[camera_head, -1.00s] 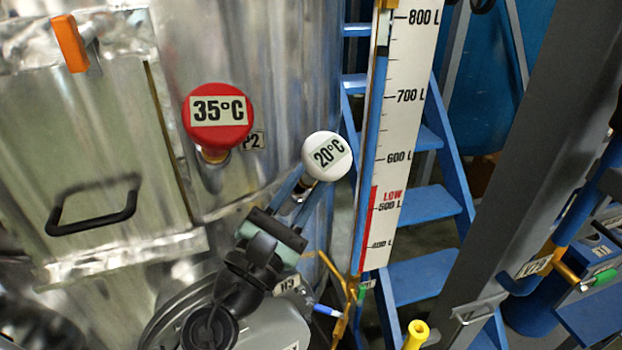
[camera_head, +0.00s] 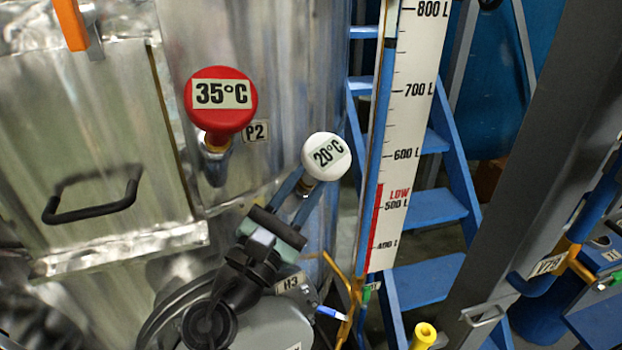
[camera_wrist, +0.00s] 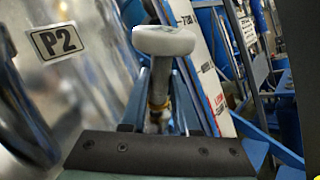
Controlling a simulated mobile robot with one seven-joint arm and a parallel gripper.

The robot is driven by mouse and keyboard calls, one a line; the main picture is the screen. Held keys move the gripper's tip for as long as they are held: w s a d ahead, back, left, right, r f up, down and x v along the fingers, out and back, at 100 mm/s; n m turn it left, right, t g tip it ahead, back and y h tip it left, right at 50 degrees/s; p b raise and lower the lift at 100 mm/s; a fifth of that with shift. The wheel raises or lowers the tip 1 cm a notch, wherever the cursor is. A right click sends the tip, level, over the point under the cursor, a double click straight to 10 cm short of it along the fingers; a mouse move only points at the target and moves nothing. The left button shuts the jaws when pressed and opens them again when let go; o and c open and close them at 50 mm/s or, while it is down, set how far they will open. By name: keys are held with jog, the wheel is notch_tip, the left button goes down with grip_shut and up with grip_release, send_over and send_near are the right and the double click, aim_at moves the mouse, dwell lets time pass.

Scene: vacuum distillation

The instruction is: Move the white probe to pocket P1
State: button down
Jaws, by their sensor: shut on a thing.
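The white probe (camera_head: 326,156) has a round white head marked 20°C and a short metal stem. My gripper (camera_head: 309,188) is shut on the stem just below the head. In the wrist view the white probe (camera_wrist: 164,42) stands upright between the fingers of my gripper (camera_wrist: 158,88). Its stem's lower end is hard to make out. A red probe (camera_head: 220,103) marked 35°C sits on the metal vessel beside the label P2 (camera_head: 256,131), left of my gripper. No label P1 can be read in either view; the pocket may be hidden behind my gripper.
The shiny metal vessel (camera_head: 285,60) fills the left, with a black handle (camera_head: 95,210) on its panel. A litre scale (camera_head: 408,125) stands right of the probe, with blue steps (camera_head: 430,207) behind it. A grey post (camera_head: 530,170) is farther right. Yellow pipework and label H3 (camera_head: 291,283) are below.

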jog(key=shift+w+a+f+b, duration=0.25)
jog(key=shift+w+f+b, duration=0.1)
jog(key=shift+f+b, duration=0.3)
jog(key=c, duration=0.6)
grip_release()
jog(key=shift+s, duration=0.1)
jog(key=shift+b+v, duration=2.1)
jog(key=shift+v, duration=4.3)
